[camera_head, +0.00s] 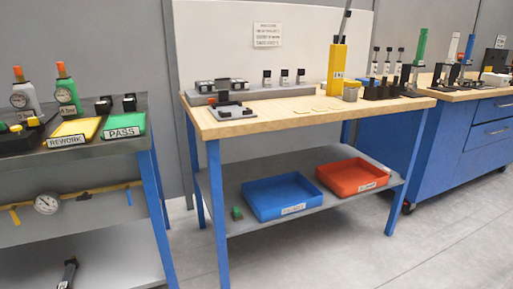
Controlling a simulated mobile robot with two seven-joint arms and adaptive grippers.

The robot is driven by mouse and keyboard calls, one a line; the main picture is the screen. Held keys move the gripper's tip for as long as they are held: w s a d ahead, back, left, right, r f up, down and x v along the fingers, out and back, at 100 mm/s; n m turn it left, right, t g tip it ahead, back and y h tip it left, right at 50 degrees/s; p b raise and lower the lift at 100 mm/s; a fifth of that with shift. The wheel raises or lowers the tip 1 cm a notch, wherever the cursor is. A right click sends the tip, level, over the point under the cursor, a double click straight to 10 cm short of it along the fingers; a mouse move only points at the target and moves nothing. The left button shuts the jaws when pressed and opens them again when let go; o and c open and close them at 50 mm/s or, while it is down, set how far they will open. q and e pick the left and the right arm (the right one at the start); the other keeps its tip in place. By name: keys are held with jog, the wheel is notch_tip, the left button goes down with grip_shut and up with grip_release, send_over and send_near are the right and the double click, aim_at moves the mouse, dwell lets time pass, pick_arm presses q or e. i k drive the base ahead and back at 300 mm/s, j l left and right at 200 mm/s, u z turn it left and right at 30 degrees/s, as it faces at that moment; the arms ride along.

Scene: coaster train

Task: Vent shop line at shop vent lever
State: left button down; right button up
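A brass-coloured pipe line (100,189) runs below the top of the left bench. A round white gauge (46,204) sits on it. A yellow piece (14,216) hangs from the line at the left, and a small blue piece (129,196) is at its right end. A dark fitting (82,197) is just right of the gauge. I cannot tell which of these is the vent lever, and no label on them is readable. Neither of my grippers is in view.
The left bench top holds a yellow REWORK tray (74,130) and a green PASS tray (123,125). A wooden-topped table (270,111) stands in the middle, with blue (281,197) and red (352,177) bins below. A blue cabinet (450,140) is at right. The front floor (400,250) is clear.

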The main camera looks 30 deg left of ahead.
aim_at(12, 209)
jog(key=u, duration=2.4)
